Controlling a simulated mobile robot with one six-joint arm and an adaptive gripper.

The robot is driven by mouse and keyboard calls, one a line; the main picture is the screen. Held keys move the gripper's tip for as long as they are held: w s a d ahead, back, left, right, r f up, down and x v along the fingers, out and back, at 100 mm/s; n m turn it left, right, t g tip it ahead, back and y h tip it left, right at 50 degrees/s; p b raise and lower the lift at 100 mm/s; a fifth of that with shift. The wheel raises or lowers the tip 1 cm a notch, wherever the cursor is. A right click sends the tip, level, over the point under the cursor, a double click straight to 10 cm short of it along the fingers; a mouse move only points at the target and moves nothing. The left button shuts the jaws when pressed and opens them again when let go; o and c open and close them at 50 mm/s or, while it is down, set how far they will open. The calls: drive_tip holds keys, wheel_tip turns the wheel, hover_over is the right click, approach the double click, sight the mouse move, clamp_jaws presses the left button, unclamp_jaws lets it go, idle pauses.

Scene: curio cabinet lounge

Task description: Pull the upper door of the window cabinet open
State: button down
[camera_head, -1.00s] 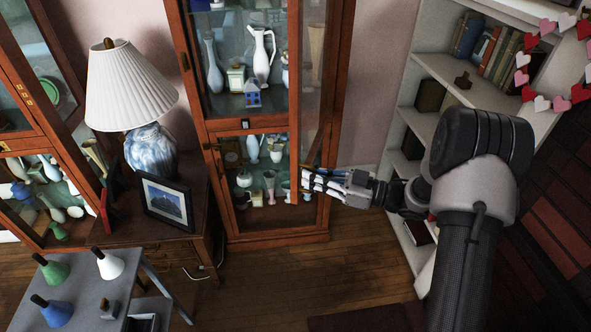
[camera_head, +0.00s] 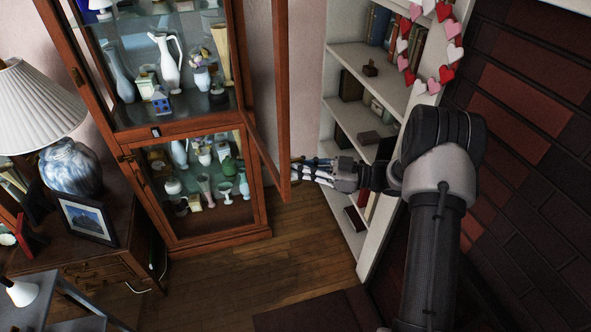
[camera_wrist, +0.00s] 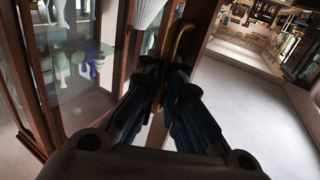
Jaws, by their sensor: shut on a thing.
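The window cabinet (camera_head: 185,130) is tall, wood-framed and glass-fronted, left of centre in the head view. Its upper door (camera_head: 281,90) stands swung out, seen nearly edge-on to the right of the upper shelves. My gripper (camera_head: 298,170) is at the low end of this door's free edge. In the wrist view a curved brass handle (camera_wrist: 180,38) rises from between the fingers of my gripper (camera_wrist: 165,68), which is shut on it. The wood frame of the door (camera_wrist: 200,22) is just behind. The lower door (camera_head: 205,185) is shut.
White and blue vases and a pitcher (camera_head: 168,60) stand inside the cabinet. A white bookshelf (camera_head: 345,110) with a heart garland is behind my arm. A side table with a lamp (camera_head: 35,110) and framed picture (camera_head: 88,220) stands left. Wooden floor (camera_head: 240,275) is clear in front.

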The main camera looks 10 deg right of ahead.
idle(0.3)
drive_tip(key=c, duration=1.7)
unclamp_jaws()
drive_tip(key=shift+s+d, duration=0.1)
drive_tip(key=v, duration=1.2)
